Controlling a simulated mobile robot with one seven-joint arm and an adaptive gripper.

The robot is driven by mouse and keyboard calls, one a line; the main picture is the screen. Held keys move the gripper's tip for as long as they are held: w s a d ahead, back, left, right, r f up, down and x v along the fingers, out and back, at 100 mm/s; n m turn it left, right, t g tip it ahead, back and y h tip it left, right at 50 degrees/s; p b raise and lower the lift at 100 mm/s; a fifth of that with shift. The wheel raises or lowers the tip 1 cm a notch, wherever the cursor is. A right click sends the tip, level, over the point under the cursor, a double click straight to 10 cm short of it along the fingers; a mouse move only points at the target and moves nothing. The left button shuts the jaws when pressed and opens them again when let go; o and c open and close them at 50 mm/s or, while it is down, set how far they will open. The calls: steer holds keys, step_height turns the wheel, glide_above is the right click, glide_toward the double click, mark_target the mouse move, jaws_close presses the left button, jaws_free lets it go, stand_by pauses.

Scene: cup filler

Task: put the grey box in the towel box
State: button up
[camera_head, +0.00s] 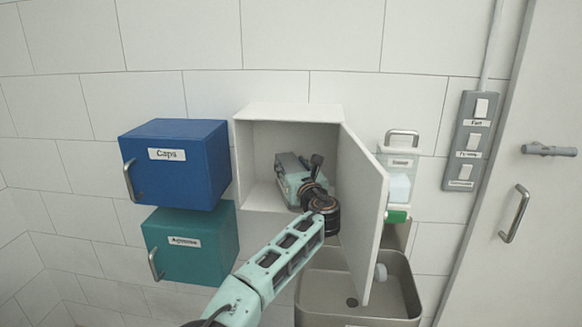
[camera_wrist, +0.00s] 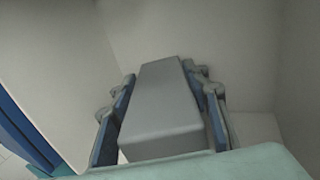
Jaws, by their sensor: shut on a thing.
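The grey box (camera_wrist: 160,110) shows in the wrist view, between the two blue-grey fingers of my gripper (camera_wrist: 160,88). The fingers are shut on its sides. In the head view my gripper (camera_head: 292,178) is inside an open white wall box (camera_head: 262,150), near its floor. No label shows on this white box, so I cannot read whether it is the towel box. Its door (camera_head: 363,205) stands open to the right of my arm. In the head view I cannot clearly tell the grey box from my gripper. Whether it touches the box floor is unclear.
A blue box (camera_head: 180,185) labelled Caps and a teal box (camera_head: 195,255) hang at left, both closed. A metal basin (camera_head: 405,290) is below the open door. A dispenser (camera_head: 402,165) and a switch panel (camera_head: 472,140) are at right.

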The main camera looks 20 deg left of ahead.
steer(key=shift+f, duration=0.3)
steer(key=shift+f, duration=0.15)
steer(key=o, duration=1.3)
